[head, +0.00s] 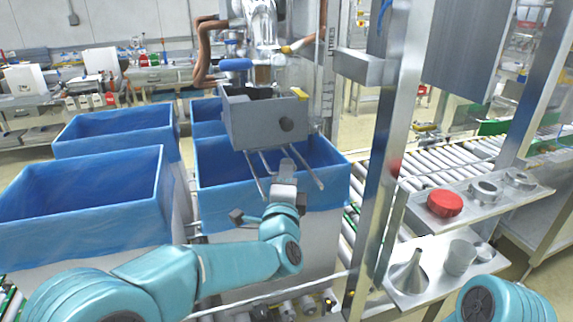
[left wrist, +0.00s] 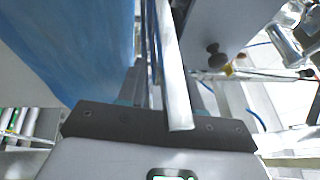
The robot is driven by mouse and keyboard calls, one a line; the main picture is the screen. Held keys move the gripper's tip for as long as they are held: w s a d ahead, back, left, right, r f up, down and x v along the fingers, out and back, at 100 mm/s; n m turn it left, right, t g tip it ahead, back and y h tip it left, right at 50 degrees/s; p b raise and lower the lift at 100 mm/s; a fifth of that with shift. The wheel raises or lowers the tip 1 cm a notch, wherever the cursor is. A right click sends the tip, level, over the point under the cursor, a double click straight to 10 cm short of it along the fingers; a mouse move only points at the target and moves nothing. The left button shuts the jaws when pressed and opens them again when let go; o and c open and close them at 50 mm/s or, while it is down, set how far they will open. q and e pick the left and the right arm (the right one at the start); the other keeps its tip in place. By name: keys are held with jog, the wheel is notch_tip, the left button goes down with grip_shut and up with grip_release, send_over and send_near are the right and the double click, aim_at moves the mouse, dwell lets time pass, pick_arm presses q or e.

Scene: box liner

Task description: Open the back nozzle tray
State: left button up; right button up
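My left gripper (head: 286,166) is just below the tray, among the rods. In the left wrist view a bright metal bar (left wrist: 171,65) runs down to the dark gripper base (left wrist: 150,127). I cannot tell whether the fingers grip it. My right gripper is out of view.
Blue-lined boxes (head: 85,200) stand at the left and centre. A metal post (head: 385,150) rises right of the tray. Shelves right of it hold a red cap (head: 444,203), metal rings (head: 485,191), and a funnel (head: 409,272). A roller conveyor (head: 440,165) runs behind.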

pick_arm(q)
jog(key=shift+w+d+r, duration=0.1)
jog(key=shift+w+d, duration=0.05)
jog(key=shift+w, duration=0.7)
jog(key=shift+s, duration=0.1)
grip_shut()
